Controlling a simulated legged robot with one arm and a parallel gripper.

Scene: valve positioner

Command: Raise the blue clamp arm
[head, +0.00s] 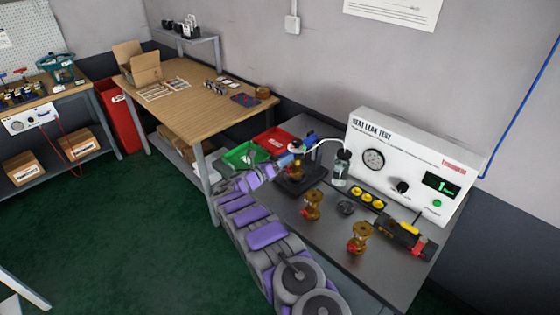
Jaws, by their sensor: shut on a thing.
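The blue clamp arm (286,160) shows as a small blue patch at the clamp fixture (301,180), a dark base on the grey bench. A brass valve (297,161) stands upright in the fixture. My gripper (281,164) reaches in from the left and is shut on the blue clamp arm. Its fingers and the end of my arm hide most of the clamp arm, so its exact tilt is hard to tell.
The white seat leak test box (410,166) stands behind the fixture, with a clear jar (341,168) beside it. Two brass valves (312,206) (360,239) stand in front. Green (240,156) and red (273,140) trays lie left and behind. A yellow-black tool (404,237) lies right.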

